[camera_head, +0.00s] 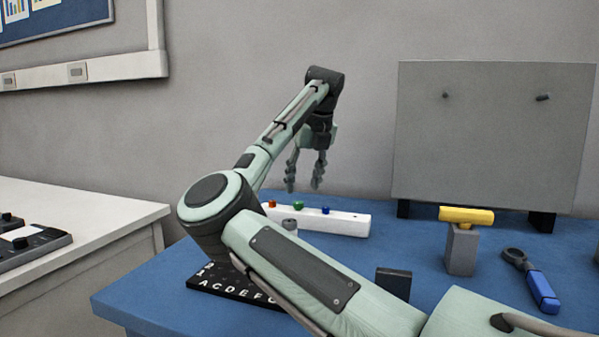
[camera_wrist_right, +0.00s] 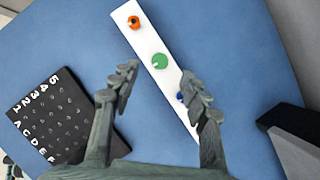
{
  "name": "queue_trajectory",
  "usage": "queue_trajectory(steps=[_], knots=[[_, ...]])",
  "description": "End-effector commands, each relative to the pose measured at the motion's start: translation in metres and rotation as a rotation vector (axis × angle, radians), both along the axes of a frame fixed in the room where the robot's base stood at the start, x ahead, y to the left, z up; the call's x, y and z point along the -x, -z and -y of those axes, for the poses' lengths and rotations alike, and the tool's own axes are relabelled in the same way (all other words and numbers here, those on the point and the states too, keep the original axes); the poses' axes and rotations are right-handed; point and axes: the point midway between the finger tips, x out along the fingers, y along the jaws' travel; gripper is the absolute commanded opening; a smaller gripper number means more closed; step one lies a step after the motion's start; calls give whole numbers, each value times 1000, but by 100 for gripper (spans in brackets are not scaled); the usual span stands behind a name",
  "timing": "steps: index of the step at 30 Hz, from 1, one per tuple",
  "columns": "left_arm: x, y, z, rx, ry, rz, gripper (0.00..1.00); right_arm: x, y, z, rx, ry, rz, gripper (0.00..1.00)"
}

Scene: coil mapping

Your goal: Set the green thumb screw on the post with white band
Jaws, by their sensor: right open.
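The green thumb screw (camera_head: 298,205) stands on a white bar (camera_head: 345,222), between an orange screw (camera_head: 272,204) and a blue one (camera_head: 325,210). My right gripper (camera_head: 304,184) is open and empty above the bar. In the right wrist view the green screw (camera_wrist_right: 159,61) shows between the open fingers (camera_wrist_right: 160,78), apart from both; the blue screw (camera_wrist_right: 181,97) is partly hidden by the right-hand finger. A black board (camera_head: 237,290) with white letters and numbers is partly covered by my arm; it also shows in the wrist view (camera_wrist_right: 60,118). I cannot make out a white-banded post. My left gripper is not in view.
A yellow cylinder (camera_head: 466,215) lies on a grey block (camera_head: 461,250) at the right. A blue-handled tool (camera_head: 541,291) lies near a small black block (camera_head: 393,283). A grey upright panel (camera_head: 490,140) stands behind. A white table (camera_head: 70,225) is at the left.

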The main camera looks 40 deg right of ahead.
Motion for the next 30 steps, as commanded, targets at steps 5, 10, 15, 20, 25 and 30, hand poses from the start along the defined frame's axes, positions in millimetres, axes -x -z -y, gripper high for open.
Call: queue_trajectory(steps=[5,10,15,20,25,30], knots=[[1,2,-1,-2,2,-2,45,-10,27,3,0,-2,-3,46],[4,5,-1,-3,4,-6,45,-17,43,5,0,-2,-2,46],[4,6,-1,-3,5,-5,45,-20,49,6,0,-1,-1,46],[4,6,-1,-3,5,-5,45,-20,49,6,0,-1,0,46],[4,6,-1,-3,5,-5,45,-20,49,6,0,-1,-1,31],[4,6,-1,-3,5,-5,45,-20,49,6,0,-1,-1,10]])
